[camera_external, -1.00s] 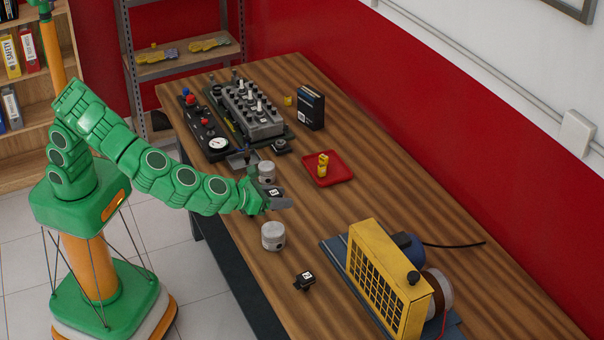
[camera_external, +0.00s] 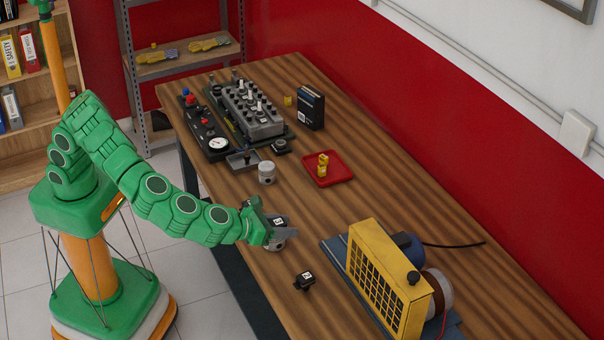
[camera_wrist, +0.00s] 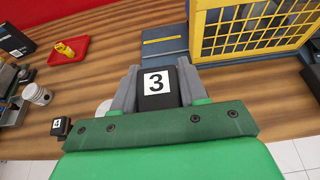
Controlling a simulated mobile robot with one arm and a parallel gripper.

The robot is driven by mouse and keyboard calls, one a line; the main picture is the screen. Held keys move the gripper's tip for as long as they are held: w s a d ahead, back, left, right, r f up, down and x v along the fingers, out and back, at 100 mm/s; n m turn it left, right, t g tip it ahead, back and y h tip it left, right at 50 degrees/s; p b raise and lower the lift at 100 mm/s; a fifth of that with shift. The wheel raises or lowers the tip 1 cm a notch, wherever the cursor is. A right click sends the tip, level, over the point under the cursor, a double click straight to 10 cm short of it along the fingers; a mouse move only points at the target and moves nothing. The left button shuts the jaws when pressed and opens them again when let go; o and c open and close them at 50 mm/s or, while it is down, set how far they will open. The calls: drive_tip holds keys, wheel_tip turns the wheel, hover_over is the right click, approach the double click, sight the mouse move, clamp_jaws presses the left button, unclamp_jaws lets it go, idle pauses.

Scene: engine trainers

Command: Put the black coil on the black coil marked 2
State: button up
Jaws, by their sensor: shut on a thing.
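A black coil with a white label reading 3 is in my gripper (camera_wrist: 157,92), between the two grey fingers; the coil (camera_wrist: 154,101) shows clearly in the wrist view. In the external view, my gripper (camera_external: 279,232) holds it above a grey piston on the table. A second black coil (camera_external: 304,281) with a small white label lies on the table to the lower right of my gripper; its number is too small to read. Another small black block with a white label (camera_wrist: 60,127) shows at the left in the wrist view; its mark is unclear. I cannot tell which is marked 2.
A yellow-framed radiator unit (camera_external: 385,285) stands right of the loose coil. A second piston (camera_external: 267,173), a red tray (camera_external: 328,169) with yellow pieces and an engine block (camera_external: 252,113) lie farther back. The table's middle right of the red tray is clear.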

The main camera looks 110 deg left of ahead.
drive_tip(key=w+f, duration=0.2)
drive_tip(key=w, duration=0.1)
hover_over(311, 274)
drive_tip(key=shift+s+f, duration=0.15)
drive_tip(key=shift+f, duration=1.05)
drive_tip(key=shift+s+f, duration=0.1)
drive_tip(key=shift+f, duration=1.1)
drive_tip(key=shift+f, duration=0.1)
drive_tip(key=shift+w+f, duration=0.15)
drive_tip(key=shift+w, duration=0.05)
drive_tip(key=shift+w+f, duration=0.1)
drive_tip(key=shift+f, duration=1.5)
drive_tip(key=shift+f, duration=0.1)
drive_tip(key=o, duration=1.1)
drive_tip(key=shift+o, duration=0.2)
